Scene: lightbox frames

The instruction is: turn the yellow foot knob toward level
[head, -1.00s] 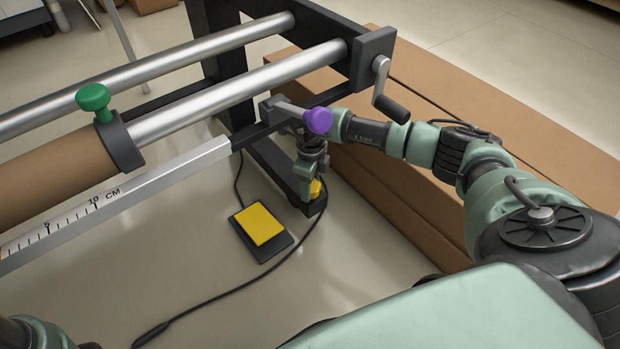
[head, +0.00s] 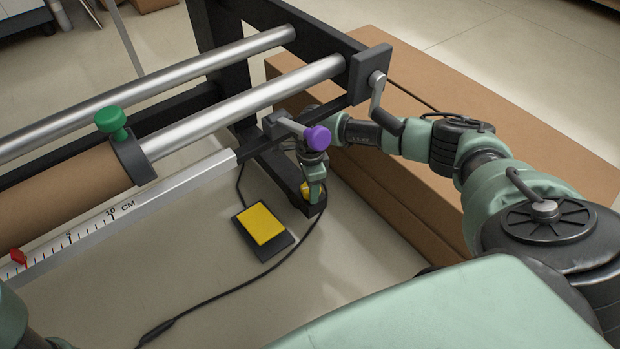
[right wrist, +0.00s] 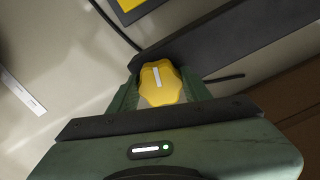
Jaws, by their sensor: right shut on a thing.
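The yellow foot knob (head: 306,188) is low at the end of the frame's dark foot bar (head: 280,172). In the right wrist view the lobed knob (right wrist: 163,92) carries a pale line, nearly upright in the picture. My right gripper (head: 313,193) reaches down to the knob and is shut on it, with a green finger on either side. In the head view a finger hides part of the knob. My left gripper is out of view; only a bit of that arm shows at the lower left.
Above the gripper are a purple knob (head: 317,138) and a crank (head: 378,105). A yellow pedal (head: 262,225) with a dark cable lies on the floor to the left. Long cardboard boxes (head: 480,80) lie to the right. Rollers (head: 240,100) and a ruler (head: 150,198) cross the left side.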

